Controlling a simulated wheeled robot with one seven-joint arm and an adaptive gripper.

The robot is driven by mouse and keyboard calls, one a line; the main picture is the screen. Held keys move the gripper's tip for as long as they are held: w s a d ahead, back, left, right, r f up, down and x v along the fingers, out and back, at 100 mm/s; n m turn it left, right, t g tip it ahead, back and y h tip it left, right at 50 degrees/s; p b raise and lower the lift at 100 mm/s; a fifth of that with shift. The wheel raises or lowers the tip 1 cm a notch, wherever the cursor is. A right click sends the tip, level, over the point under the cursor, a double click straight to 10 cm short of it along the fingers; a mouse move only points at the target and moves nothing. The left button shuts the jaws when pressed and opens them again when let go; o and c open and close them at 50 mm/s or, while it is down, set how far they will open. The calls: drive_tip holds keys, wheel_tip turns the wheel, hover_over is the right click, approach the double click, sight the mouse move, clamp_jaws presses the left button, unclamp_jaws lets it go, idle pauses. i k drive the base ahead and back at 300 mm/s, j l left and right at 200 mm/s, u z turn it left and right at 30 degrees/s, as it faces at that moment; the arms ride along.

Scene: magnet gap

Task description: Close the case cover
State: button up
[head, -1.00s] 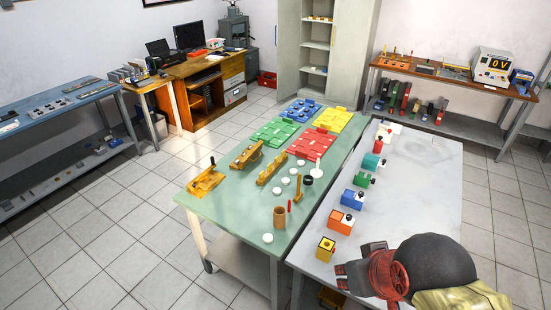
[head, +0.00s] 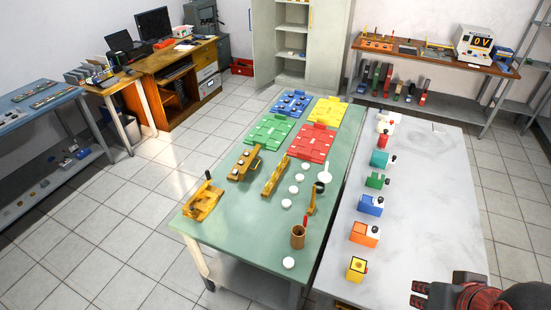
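No case is clearly recognisable, and I cannot tell which thing the case cover belongs to. A row of small coloured boxes stands along the left side of the grey table (head: 425,215): yellow (head: 355,269), orange (head: 363,234), blue (head: 369,206), green (head: 376,181) and teal (head: 379,159) among them. My gripper (head: 416,294) is at the bottom right, over the near end of the grey table, apart from the boxes. It is cut by the frame edge, and its opening is unclear. I see nothing held in it.
The green table (head: 235,238) beside it carries coloured plates (head: 313,142), wooden-coloured fixtures (head: 204,203), white discs (head: 288,263) and a brown cup (head: 298,237). A bench with a meter (head: 473,44) stands behind. Grey table surface right of the boxes is clear.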

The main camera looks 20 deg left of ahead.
sight(243, 172)
drive_tip(key=j+z, duration=0.2)
drive_tip(key=j, duration=0.8)
drive_tip(key=j+z, duration=0.2)
drive_tip(key=j, duration=0.8)
drive_tip(key=j+z, duration=0.2)
drive_tip(key=j, duration=0.8)
drive_tip(key=i+j, duration=0.1)
drive_tip(key=j, duration=1.8)
drive_tip(key=i+j, duration=0.1)
